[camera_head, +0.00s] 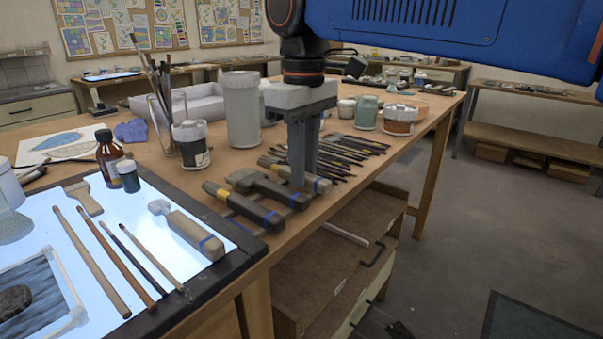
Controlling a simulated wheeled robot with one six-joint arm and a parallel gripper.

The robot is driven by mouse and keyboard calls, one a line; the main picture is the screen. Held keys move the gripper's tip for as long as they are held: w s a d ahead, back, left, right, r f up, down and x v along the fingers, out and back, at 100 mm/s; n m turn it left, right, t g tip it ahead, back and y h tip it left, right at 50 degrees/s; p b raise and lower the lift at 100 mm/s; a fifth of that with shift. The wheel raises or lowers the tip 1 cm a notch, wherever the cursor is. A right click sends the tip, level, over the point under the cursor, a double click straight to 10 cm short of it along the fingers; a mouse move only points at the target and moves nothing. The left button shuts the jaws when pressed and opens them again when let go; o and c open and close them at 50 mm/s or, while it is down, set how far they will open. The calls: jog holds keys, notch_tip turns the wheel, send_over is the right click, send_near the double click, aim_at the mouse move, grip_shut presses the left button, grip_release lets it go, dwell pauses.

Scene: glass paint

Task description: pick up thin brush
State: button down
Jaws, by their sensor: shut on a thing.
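Several thin brushes lie on the lit panel at the lower left: a thick pale one (93,263), an orange one (117,258), a dark thin one (136,259) and a thin light one (152,257). My gripper (299,185) points down at the table's front edge, well right of these brushes. Its fingers are close together at a grey-handled tool with blue tape (318,184) and appear shut on it. The fingers hide part of this tool, and the exact contact is unclear. More thin dark-handled tools or brushes (345,150) lie in a row just behind my gripper.
Two more taped tools lie left of my gripper, one with a dark handle (255,213). A taped tool (187,232) lies on the panel. An open drawer (340,265) juts out below.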

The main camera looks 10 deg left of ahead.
notch_tip(320, 180, up, 10)
dwell(0.5)
jog(key=shift+a, duration=0.1)
dwell(0.7)
